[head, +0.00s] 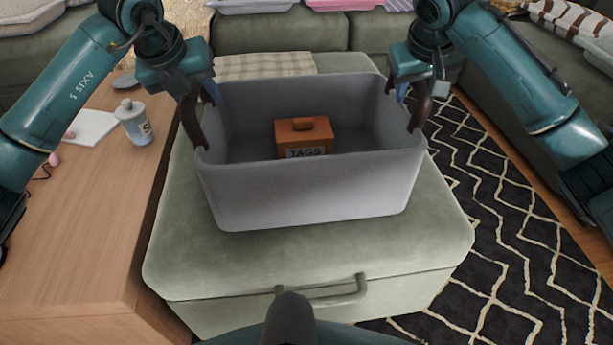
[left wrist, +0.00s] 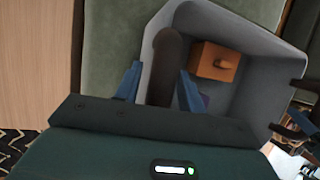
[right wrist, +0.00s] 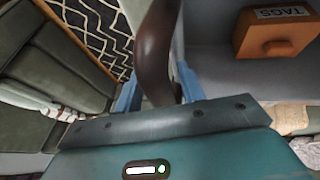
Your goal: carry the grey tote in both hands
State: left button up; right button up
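The grey tote (head: 310,190) sits upright on the green ottoman (head: 210,262), with a dark brown handle at each end. An orange box marked TAGS (head: 304,136) lies inside; it also shows in the left wrist view (left wrist: 215,62) and the right wrist view (right wrist: 275,35). My left gripper (head: 205,92) is at the left handle (head: 190,118), its fingers on either side with a gap showing. My right gripper (head: 412,90) is at the right handle (head: 421,105), its fingers likewise astride it with a gap. Both look open.
A wooden table (head: 85,225) stands close at the left, with a lidded cup (head: 134,122) and a white sheet (head: 90,128) on it. A green sofa (head: 285,32) runs behind. A black patterned rug (head: 500,220) covers open floor at the right.

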pick_arm(q)
jog(key=shift+o, duration=0.5)
pick_arm(e)
jog(key=shift+o, duration=0.5)
pick_arm(q)
jog(key=shift+r, duration=0.15)
jog(key=v, duration=1.1)
jog(key=shift+s+r, duration=0.25)
jog(key=shift+r, duration=0.05)
pick_arm(e)
jog(key=v, duration=1.2)
jog(key=shift+s, duration=0.1)
